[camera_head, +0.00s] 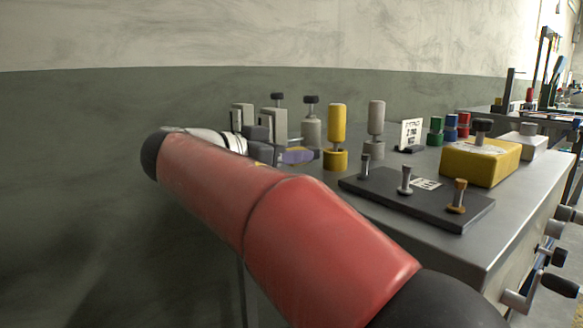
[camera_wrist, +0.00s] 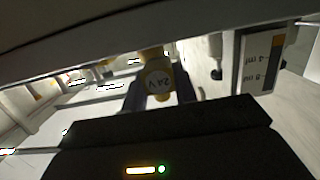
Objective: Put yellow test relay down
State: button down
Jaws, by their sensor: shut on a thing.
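My gripper (camera_head: 280,154) is at the back left of the grey workbench, beyond my red arm.
The grey bench (camera_head: 545,190) carries a yellow post (camera_head: 337,122), a grey post (camera_head: 376,117), a dark plate (camera_head: 430,205) with three pegs, a yellow box (camera_head: 480,163) and a white sign (camera_head: 411,134). Grey clamp-like blocks (camera_head: 273,122) stand behind the gripper. A wall is close on the left.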

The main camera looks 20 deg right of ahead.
jog(key=shift+f, duration=0.95)
jog(key=shift+f, duration=0.15)
jog(key=c, duration=1.1)
grip_release()
jog(key=shift+r, duration=0.2)
jog(key=v, duration=1.2)
jog(key=shift+f, duration=0.1)
